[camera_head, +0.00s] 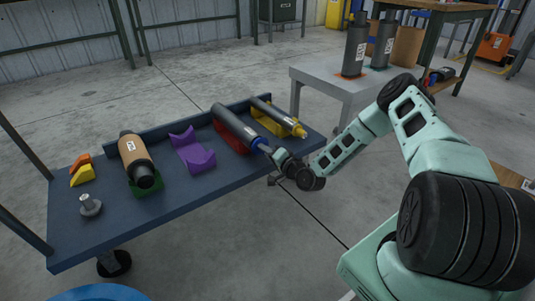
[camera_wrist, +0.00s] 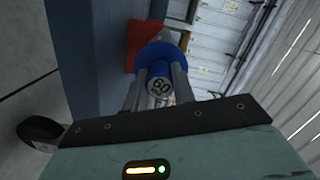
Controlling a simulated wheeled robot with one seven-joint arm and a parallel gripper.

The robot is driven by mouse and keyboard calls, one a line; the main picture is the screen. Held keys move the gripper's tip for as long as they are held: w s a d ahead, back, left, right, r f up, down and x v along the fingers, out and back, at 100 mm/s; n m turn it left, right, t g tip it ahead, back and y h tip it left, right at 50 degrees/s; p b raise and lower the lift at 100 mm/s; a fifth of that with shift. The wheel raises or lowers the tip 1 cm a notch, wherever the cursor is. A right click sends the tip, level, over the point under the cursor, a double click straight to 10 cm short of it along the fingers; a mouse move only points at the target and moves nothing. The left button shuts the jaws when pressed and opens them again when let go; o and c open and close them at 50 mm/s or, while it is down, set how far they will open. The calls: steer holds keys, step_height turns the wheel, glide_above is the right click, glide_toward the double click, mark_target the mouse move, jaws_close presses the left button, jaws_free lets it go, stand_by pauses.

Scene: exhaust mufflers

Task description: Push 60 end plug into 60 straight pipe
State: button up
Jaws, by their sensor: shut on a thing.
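The grey straight pipe (camera_head: 234,122) lies in a red cradle (camera_head: 230,138) on the blue table, its near end towards my gripper. The blue end plug (camera_head: 257,143) is at the pipe's near end, in line with it; how deep it sits cannot be told. In the wrist view the end plug (camera_wrist: 159,86) shows a round face marked "60" and a wider blue flange behind. My gripper (camera_head: 266,150) is shut on the plug's narrow stub, with one finger on each side; the fingers also show in the wrist view (camera_wrist: 160,92).
A second pipe (camera_head: 273,112) with a yellow end lies just right. Purple cradle (camera_head: 194,150), brown muffler (camera_head: 136,158), orange and yellow pieces (camera_head: 83,174) and a grey plug (camera_head: 90,205) lie left. A grey table (camera_head: 325,78) with dark cylinders stands behind right.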

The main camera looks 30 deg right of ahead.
steer(key=shift+w, duration=0.75)
steer(key=o, duration=1.1)
steer(key=shift+c, duration=0.2)
steer(key=s+d+p, duration=0.2)
steer(key=s+p, duration=0.4)
steer(key=s, duration=1.1)
steer(key=shift+d+r, duration=0.2)
steer(key=shift+r, duration=0.2)
steer(key=shift+s, duration=0.1)
